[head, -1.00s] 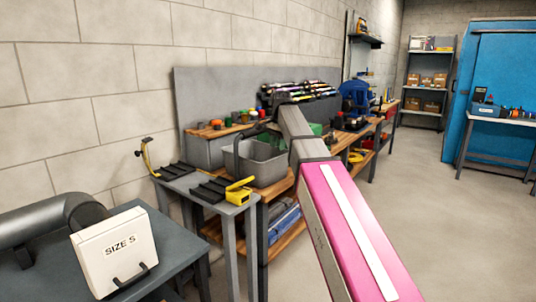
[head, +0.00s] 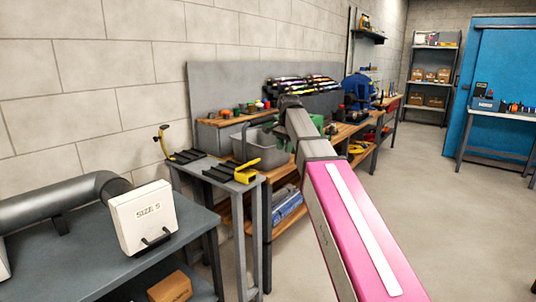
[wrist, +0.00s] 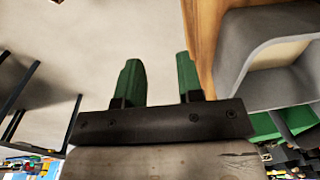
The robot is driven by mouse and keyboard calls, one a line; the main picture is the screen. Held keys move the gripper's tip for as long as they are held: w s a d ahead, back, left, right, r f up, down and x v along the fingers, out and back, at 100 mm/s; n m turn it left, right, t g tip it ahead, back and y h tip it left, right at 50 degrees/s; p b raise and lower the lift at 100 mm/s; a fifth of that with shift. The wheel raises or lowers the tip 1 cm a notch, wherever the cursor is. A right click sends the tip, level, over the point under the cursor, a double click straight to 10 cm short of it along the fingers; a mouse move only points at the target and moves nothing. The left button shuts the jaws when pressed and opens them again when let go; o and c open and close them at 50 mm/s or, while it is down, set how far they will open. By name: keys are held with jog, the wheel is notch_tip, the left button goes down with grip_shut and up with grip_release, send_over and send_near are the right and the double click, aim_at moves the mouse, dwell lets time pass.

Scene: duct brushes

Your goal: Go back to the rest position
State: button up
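My gripper (wrist: 158,65) shows in the wrist view as two green fingers standing apart, with nothing between them. It is open and empty, with pale floor or wall behind the fingers. In the head view my pink and grey arm reaches forward toward the workbench.
A white "SIZE 5" box (head: 146,217) stands on a dark table (head: 75,255) with a grey duct (head: 62,200). A small stand (head: 262,186) holds black racks and a yellow tool (head: 247,171). Behind it is the workbench with a grey bin (head: 243,146).

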jog(key=s+d+f+n, duration=0.1)
jog(key=s+d+f, duration=0.15)
jog(key=f, duration=0.45)
jog(key=s+d+f+n, duration=0.1)
jog(key=s+d+f, duration=0.15)
jog(key=f, duration=0.45)
jog(key=s+d+f+n, duration=0.1)
jog(key=s+f+n, duration=0.15)
jog(key=f, duration=0.45)
jog(key=s+d+f+n, duration=0.2)
jog(key=s+d+f, duration=0.1)
jog(key=s+f, duration=0.4)
jog(key=s+d+f+n, duration=0.2)
jog(key=s+d+f, duration=0.1)
jog(key=s+f, duration=0.5)
notch_tip(320, 180, down, 4)
jog(key=shift+s+d+r+g+h, duration=0.1)
jog(key=shift+s+d+g+h, duration=0.05)
jog(key=shift+g+h, duration=0.25)
